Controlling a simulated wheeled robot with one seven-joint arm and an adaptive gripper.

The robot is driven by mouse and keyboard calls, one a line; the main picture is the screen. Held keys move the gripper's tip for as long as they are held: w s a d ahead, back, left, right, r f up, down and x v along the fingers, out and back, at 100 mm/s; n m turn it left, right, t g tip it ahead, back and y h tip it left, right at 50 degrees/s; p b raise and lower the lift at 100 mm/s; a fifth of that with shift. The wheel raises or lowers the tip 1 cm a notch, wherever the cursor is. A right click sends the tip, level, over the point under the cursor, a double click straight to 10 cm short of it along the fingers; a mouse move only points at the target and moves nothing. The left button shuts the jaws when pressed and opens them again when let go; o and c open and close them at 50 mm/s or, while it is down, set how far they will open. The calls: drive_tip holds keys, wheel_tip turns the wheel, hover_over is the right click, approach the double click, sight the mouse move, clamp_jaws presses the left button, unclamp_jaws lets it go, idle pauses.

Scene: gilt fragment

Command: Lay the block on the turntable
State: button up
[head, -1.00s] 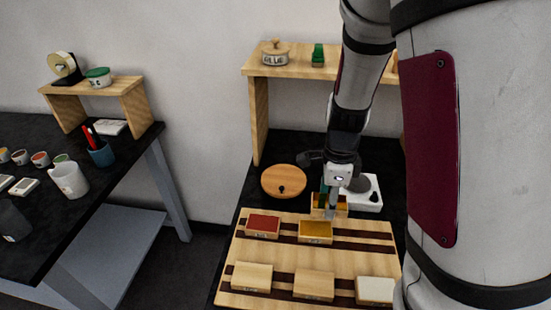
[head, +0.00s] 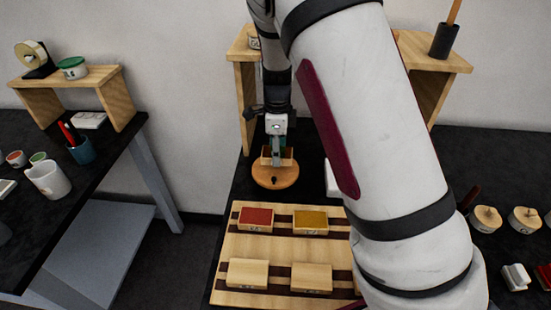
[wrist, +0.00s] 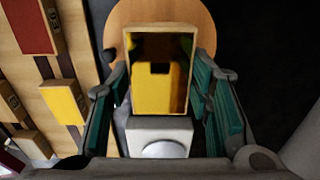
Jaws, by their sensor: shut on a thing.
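The block (wrist: 159,88), with pale wooden edges and a glossy gold and dark face, is between the green-padded fingers of my gripper (wrist: 162,105) in the wrist view. My gripper (head: 277,158) is shut on it. The round wooden turntable (head: 275,180), with a small dark knob at its front, lies below the block in the head view. In the wrist view the turntable (wrist: 203,22) shows behind the block. The fingers partly hide the block (head: 287,160) in the head view. I cannot tell whether it touches the turntable.
A slatted wooden board (head: 235,243) in front of the turntable bears red, yellow and plain blocks. A wooden shelf (head: 246,80) stands behind. My arm hides much of the right. A separate table (head: 100,165) with cups stands at left, across a gap.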

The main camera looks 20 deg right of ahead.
drive_tip(key=shift+w+a, duration=0.1)
drive_tip(key=shift+w, duration=0.2)
drive_tip(key=shift+f, duration=1.8)
drive_tip(key=shift+f, duration=0.1)
drive_tip(key=o, duration=1.1)
drive_tip(key=shift+o, duration=0.2)
